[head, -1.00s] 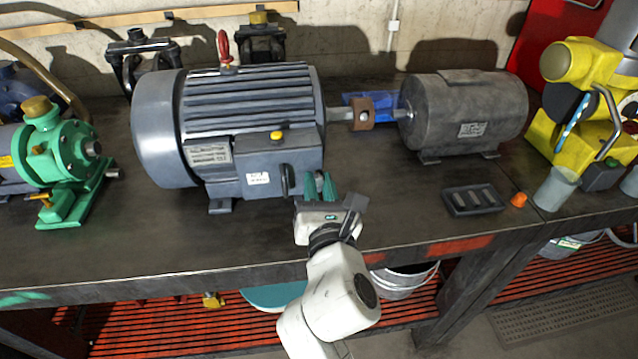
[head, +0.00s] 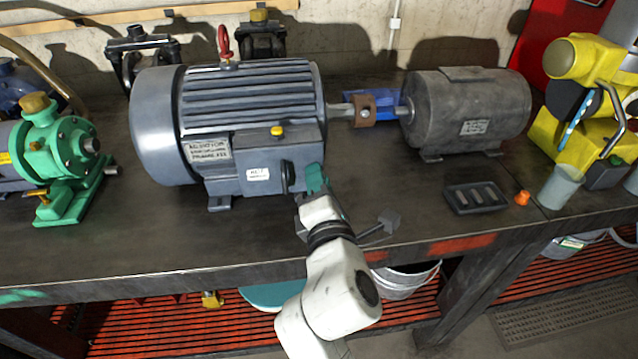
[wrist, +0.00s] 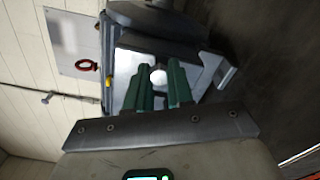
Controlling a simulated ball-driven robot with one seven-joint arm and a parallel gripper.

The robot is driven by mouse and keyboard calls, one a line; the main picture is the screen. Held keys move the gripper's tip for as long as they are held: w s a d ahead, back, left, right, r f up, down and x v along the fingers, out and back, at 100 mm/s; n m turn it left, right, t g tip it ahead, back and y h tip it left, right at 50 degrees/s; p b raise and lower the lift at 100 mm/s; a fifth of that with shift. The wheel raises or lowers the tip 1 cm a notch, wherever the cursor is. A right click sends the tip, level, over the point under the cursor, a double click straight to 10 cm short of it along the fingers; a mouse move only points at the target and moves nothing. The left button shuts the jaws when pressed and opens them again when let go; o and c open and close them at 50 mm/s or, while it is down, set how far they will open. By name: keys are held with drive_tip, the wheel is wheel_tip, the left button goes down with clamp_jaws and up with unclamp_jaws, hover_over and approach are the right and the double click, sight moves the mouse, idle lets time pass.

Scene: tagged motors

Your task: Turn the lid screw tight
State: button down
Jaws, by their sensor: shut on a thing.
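The big blue-grey motor (head: 225,120) has a box on its front side (head: 240,165) with a white label. My gripper (head: 316,180) is at the right end of this box, its green fingers against it. In the wrist view the two green fingers (wrist: 160,88) reach toward the box, with a pale round spot (wrist: 158,77) seen between them. I take this to be the lid screw, with the fingers shut on it. The fingers hide most of it, so how far it is turned cannot be told. A dark round fitting (head: 287,176) sits just left of the fingers.
A yellow knob (head: 277,131) tops the box. A grey motor (head: 467,110) stands right, a green pump (head: 62,155) left. A dark tray (head: 475,197), an orange piece (head: 522,198) and a grey cup (head: 560,186) lie right.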

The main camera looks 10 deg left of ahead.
drive_tip(key=shift+d+f+n+b, duration=0.1)
drive_tip(key=shift+n+b, duration=4.35)
drive_tip(key=shift+n, duration=3.95)
drive_tip(key=shift+d+f+n+b, duration=0.1)
drive_tip(key=shift+n+b, duration=4.35)
drive_tip(key=shift+n, duration=3.95)
drive_tip(key=shift+r, duration=0.1)
drive_tip(key=c, duration=1.2)
unclamp_jaws()
drive_tip(key=shift+o, duration=1.1)
drive_tip(key=shift+r, duration=0.1)
